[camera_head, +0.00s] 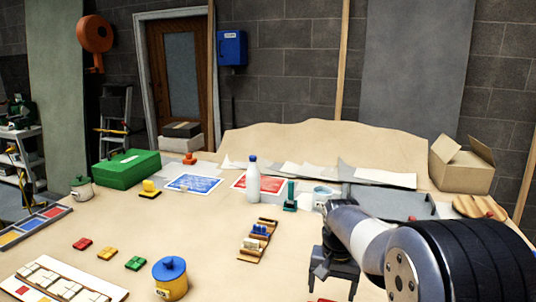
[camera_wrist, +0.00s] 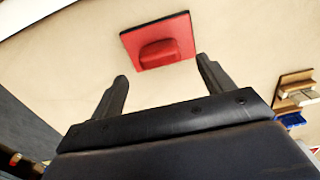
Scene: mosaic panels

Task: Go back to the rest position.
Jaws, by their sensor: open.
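My gripper (camera_wrist: 162,85) is open in the wrist view, with its two dark fingers spread apart and nothing between them. In the head view my gripper (camera_head: 336,268) hangs over the right part of the table, below my arm. A red square tile with a raised knob (camera_wrist: 160,42) lies on the table just beyond the fingertips in the wrist view, apart from them. In the head view my arm mostly hides the table below the gripper.
A wooden rack (camera_head: 257,240) with blue pieces stands left of my gripper. Red (camera_head: 82,244), yellow (camera_head: 108,253) and green tiles (camera_head: 135,263) lie left, near a yellow pot with blue lid (camera_head: 170,280). A white bottle (camera_head: 253,182) and grey tray (camera_head: 392,203) stand farther back.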

